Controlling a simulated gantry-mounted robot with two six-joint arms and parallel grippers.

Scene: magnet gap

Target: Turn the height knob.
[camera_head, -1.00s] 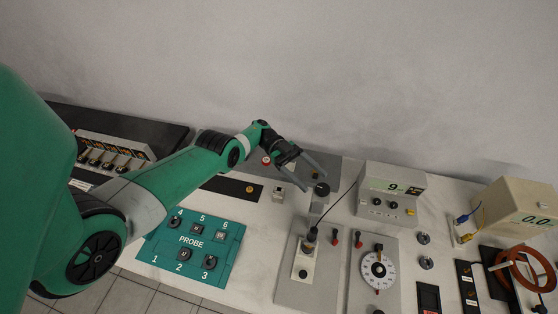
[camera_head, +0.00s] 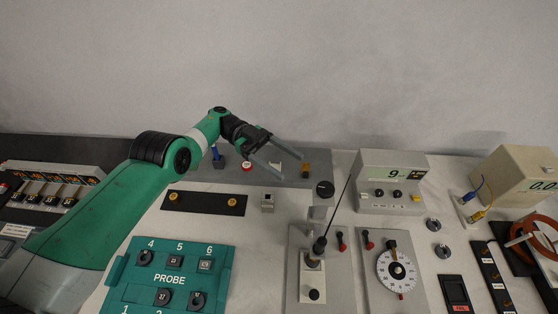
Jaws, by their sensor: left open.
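My left gripper (camera_head: 291,166) is open and empty, held above the back part of the bench with its fingers pointing right. A round black knob (camera_head: 325,188) tops a grey post in the middle of the bench, right of and below the fingertips in the picture, apart from them. No label marks it as the height knob. A white dial (camera_head: 397,270) with a black pointer knob sits on a grey plate further right. A black-handled probe (camera_head: 319,246) stands at a metal block on the grey plate left of the dial. My right gripper is not in view.
A grey meter box (camera_head: 389,165) reading 9 stands right of the black knob. A teal PROBE tray (camera_head: 170,262) with several numbered places lies front left. A grey back strip (camera_head: 221,177) carries small items.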

